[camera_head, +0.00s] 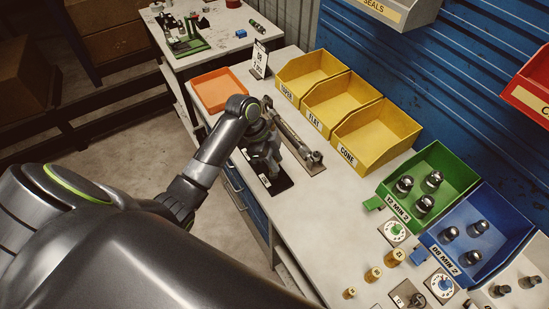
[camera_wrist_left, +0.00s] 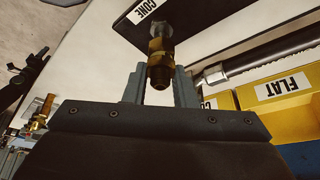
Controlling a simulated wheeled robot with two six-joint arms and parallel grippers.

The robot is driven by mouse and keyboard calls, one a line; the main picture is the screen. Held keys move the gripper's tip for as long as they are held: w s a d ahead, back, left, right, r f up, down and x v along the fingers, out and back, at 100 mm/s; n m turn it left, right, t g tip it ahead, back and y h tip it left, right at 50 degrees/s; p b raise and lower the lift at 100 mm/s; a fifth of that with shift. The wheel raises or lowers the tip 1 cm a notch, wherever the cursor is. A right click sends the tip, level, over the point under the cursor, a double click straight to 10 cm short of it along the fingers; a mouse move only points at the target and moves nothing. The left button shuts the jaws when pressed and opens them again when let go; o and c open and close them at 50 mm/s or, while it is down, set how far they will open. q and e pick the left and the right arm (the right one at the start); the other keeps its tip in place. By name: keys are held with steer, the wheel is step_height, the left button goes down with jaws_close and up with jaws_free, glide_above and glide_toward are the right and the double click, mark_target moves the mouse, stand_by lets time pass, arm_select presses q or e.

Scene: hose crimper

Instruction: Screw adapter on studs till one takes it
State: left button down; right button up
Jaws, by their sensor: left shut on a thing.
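The brass adapter (camera_wrist_left: 160,65) sits between the fingers of my left gripper (camera_wrist_left: 158,88) in the left wrist view, and the gripper is shut on it. A silver stud end (camera_wrist_left: 161,32) shows at the adapter's far end, in line with it; I cannot tell how far they are threaded together. Behind it is a dark plate (camera_wrist_left: 205,14) with a label reading CONE. In the head view my left gripper (camera_head: 264,165) points down over the dark plate (camera_head: 279,186) on the bench, and the adapter is hidden there. My right gripper is not in view.
A long metal tool (camera_head: 292,135) lies just right of the gripper. Yellow bins (camera_head: 372,150) labelled TAPER, FLAT and CONE stand behind it. An orange tray (camera_head: 217,90) is at the back left. Green (camera_head: 446,165) and blue (camera_head: 497,208) bins hold dark fittings; brass pieces (camera_head: 372,274) stand in front.

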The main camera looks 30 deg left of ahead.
arm_select(q)
steer(key=shift+f+b, duration=0.3)
steer(key=shift+f, duration=0.35)
steer(key=m+g, duration=0.2)
steer(key=m, duration=0.3)
steer(key=m+g, duration=0.1)
steer(key=m, duration=0.3)
steer(key=shift+s, duration=0.15)
steer(key=c, duration=1.3)
jaws_free()
steer(key=shift+c, duration=0.2)
